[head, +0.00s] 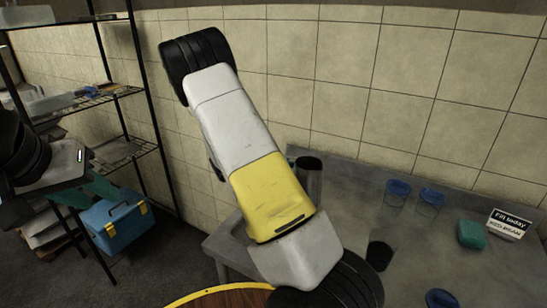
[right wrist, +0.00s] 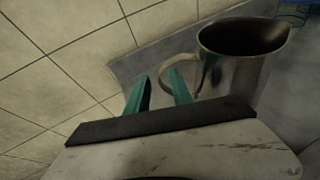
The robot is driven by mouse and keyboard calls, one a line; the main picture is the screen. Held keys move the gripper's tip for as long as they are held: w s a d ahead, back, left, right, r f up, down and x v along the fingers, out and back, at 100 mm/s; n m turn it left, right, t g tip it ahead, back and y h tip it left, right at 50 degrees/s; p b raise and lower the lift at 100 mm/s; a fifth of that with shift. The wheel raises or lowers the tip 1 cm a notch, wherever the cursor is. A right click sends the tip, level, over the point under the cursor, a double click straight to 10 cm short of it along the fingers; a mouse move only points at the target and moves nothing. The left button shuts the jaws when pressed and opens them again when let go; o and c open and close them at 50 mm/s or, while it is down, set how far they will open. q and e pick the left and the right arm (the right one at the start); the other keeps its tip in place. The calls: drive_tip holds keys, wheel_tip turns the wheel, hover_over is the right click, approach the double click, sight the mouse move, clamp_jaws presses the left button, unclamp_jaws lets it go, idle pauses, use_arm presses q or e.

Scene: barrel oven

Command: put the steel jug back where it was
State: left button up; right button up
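The steel jug (head: 308,182) stands on the grey steel table (head: 350,200) near the wall, partly hidden behind my right arm in the head view. In the right wrist view the jug (right wrist: 232,72) is upright at the upper right, with its loop handle toward my fingers. My right gripper (right wrist: 160,92) is open, its two teal fingers apart at the handle. One finger overlaps the handle; I cannot tell whether they straddle it. The right fingertips are hidden in the head view. My left gripper (head: 92,188) is at the far left, away from the jug; its opening is unclear.
Blue-topped clear containers (head: 398,192), a green item (head: 471,235) and a "Fill today: RED BEAN" sign (head: 508,224) are on the table's right. A wooden round top with yellow rim (head: 225,298) is in front. A wire shelf (head: 105,95) and blue toolbox (head: 118,222) stand left.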

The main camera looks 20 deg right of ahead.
drive_tip(key=s+a+r+m+y, duration=0.5)
drive_tip(key=s+a+r+m, duration=0.1)
drive_tip(key=s, duration=0.4)
drive_tip(key=s+a+r+m+y, duration=0.5)
drive_tip(key=s+a+r+m, duration=0.1)
drive_tip(key=s+r+m, duration=0.2)
drive_tip(key=s+a+r+m+t+y, duration=0.1)
drive_tip(key=s+a+r+m+y, duration=0.4)
drive_tip(key=s, duration=0.6)
wheel_tip(320, 180, up, 2)
drive_tip(key=shift+s+a+r+m, duration=0.15)
drive_tip(key=shift+s+a+m, duration=0.25)
drive_tip(key=shift+m, duration=0.8)
